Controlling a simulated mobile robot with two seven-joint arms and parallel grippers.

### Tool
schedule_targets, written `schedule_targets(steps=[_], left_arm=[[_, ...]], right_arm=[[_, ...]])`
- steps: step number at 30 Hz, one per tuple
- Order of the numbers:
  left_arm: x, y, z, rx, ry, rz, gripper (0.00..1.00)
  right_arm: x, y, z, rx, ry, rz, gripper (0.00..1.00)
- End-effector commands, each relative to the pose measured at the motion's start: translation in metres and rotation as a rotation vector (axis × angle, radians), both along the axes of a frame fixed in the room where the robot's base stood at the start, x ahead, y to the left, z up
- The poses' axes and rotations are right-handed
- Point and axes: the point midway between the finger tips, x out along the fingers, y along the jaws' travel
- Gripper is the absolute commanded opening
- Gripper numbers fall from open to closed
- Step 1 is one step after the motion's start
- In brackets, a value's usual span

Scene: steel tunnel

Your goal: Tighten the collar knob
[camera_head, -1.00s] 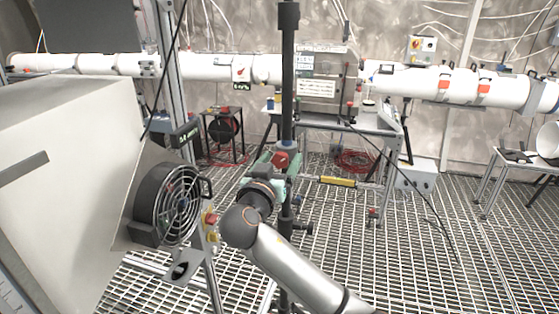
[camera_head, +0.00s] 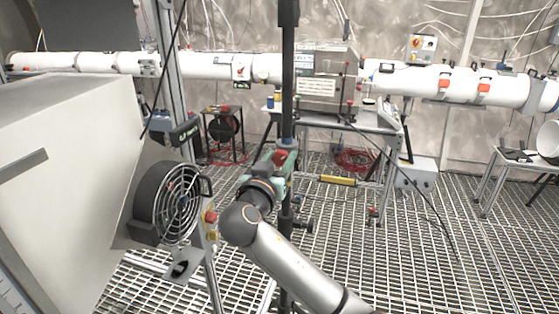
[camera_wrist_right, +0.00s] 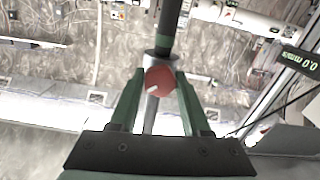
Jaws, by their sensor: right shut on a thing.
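The red collar knob (camera_head: 281,158) sits on a collar around the dark upright post (camera_head: 287,85). My right gripper (camera_head: 279,166), with green fingers, is at the collar, its arm coming up from the lower right. In the right wrist view the knob (camera_wrist_right: 160,81) lies between the tips of the two green fingers (camera_wrist_right: 160,78), which are shut on it. A pale slit or mark shows on the knob's face. In the head view the gripper partly hides the collar. My left gripper is not in view.
A round fan (camera_head: 172,203) and a large pale box (camera_head: 65,170) stand close on the left. A small dark fitting (camera_head: 303,224) sticks out from the post below the gripper. A steel table (camera_head: 345,120) stands behind. The grating floor at right is mostly open.

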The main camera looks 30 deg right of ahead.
Motion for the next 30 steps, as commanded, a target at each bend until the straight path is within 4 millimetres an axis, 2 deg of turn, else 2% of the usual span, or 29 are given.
schedule_targets(steps=[9,18,25,30], left_arm=[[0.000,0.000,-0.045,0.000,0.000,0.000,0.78],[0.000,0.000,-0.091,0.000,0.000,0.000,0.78],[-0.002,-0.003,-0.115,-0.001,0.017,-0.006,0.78],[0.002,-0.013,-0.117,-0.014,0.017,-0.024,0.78]], right_arm=[[0.000,0.000,-0.009,0.115,-0.128,0.000,0.00],[-0.001,0.001,-0.008,0.274,-0.317,0.001,0.00],[-0.001,0.000,-0.005,0.375,-0.437,0.001,0.00],[-0.001,0.000,-0.003,0.426,-0.499,0.000,0.00]])
